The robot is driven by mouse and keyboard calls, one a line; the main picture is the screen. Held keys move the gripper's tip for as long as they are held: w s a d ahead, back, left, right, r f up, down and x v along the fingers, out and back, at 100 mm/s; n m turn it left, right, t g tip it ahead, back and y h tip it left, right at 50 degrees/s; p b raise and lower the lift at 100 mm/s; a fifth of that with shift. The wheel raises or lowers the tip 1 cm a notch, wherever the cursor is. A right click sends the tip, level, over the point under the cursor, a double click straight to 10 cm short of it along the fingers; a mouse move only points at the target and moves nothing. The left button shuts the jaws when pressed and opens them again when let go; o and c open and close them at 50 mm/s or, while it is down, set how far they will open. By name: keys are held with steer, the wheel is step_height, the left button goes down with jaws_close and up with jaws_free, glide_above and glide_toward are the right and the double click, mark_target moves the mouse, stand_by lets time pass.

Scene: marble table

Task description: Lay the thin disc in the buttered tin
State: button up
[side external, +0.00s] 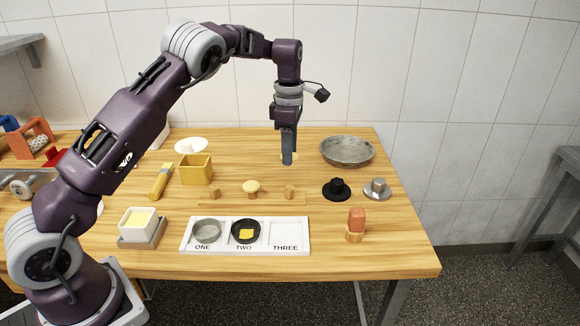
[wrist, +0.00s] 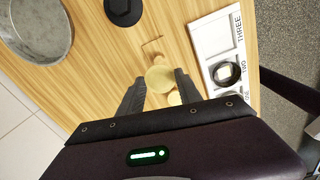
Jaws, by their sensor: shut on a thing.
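My gripper (side external: 288,162) hangs over the back middle of the table, pointing down. In the wrist view its fingers are closed on a thin pale-yellow disc (wrist: 160,80); in the side view the fingers cover most of that disc. A white tray (side external: 187,246) at the front has places marked ONE, TWO and THREE. A grey tin (side external: 207,231) sits in ONE. A dark tin (side external: 236,238) sits in TWO with a yellow butter square (side external: 246,234) inside; it also shows in the wrist view (wrist: 237,72). THREE is empty.
A rack (side external: 230,200) with several pegs, one under a wider pale-yellow disc (side external: 251,186), stands between gripper and tray. Dark and grey knobbed pieces (side external: 337,190) (side external: 377,189), a brush (side external: 356,222), a large pan (side external: 347,151), a yellow box (side external: 196,170) and a butter dish (side external: 138,222) surround it.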

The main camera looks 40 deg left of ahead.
steer(key=s+d+f, duration=0.1)
steer(key=s+f, duration=0.1)
steer(key=s, duration=0.6)
steer(key=s+d+f, duration=0.1)
steer(key=s+f, duration=0.1)
steer(key=s, duration=0.7)
steer(key=shift+s+d, duration=0.2)
steer(key=shift+d, duration=0.15)
steer(key=shift+f, duration=3.15)
steer(key=o, duration=1.4)
